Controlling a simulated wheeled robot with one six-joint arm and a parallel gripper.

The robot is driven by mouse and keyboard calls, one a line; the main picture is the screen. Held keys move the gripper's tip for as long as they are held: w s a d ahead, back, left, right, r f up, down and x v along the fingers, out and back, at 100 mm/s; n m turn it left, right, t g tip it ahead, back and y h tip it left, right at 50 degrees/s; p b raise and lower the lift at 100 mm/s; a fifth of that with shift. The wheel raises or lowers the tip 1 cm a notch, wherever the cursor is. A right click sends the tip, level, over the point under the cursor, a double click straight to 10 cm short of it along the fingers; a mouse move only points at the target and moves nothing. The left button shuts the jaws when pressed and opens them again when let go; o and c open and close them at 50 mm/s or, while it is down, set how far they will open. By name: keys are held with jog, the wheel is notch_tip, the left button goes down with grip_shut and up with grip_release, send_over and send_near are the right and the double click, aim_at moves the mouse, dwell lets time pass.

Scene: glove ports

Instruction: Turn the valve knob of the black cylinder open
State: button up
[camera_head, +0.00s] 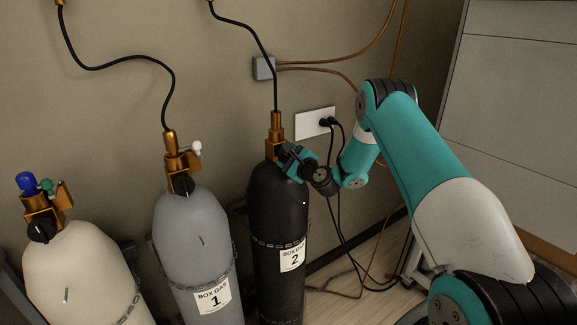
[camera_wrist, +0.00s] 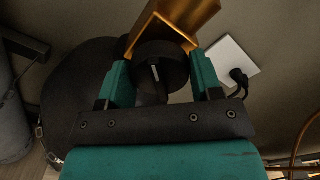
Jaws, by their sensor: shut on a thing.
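The black cylinder (camera_head: 277,205) stands upright against the wall, with a white label reading "BOX GAS 2". Its brass valve (camera_head: 275,138) sits on top with a black hose rising from it. In the wrist view the black valve knob (camera_wrist: 160,68) with a pale mark lies between the two teal fingers, below the brass valve body (camera_wrist: 178,22). My gripper (camera_head: 291,160) reaches the valve from the right and is shut on the knob. It also shows in the wrist view (camera_wrist: 162,80). In the head view the gripper hides the knob.
A grey cylinder (camera_head: 192,240) labelled "BOX GAS 1" and a cream cylinder (camera_head: 80,270) stand to the left. A white wall outlet (camera_head: 314,122) with plugged-in black cables is close behind my gripper. A grey cabinet (camera_head: 515,100) stands at the right.

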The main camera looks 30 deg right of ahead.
jog(key=n+b, duration=0.6)
jog(key=b, duration=0.1)
jog(key=shift+f+n, duration=0.3)
jog(key=n+b, duration=0.6)
jog(key=b, duration=0.1)
jog(key=shift+b, duration=0.35)
jog(key=n+b, duration=0.4)
jog(key=b, duration=0.1)
jog(key=shift+f, duration=0.1)
jog(key=n+b, duration=0.3)
jog(key=b, duration=0.1)
jog(key=shift+n+b, duration=0.3)
jog(key=shift+b, duration=0.05)
jog(key=n+b, duration=0.3)
jog(key=b, duration=0.1)
jog(key=shift+r+n+b, duration=0.25)
jog(key=shift+n+b, duration=1.1)
jog(key=shift+n, duration=0.05)
jog(key=o, duration=0.9)
jog(key=shift+r, duration=0.1)
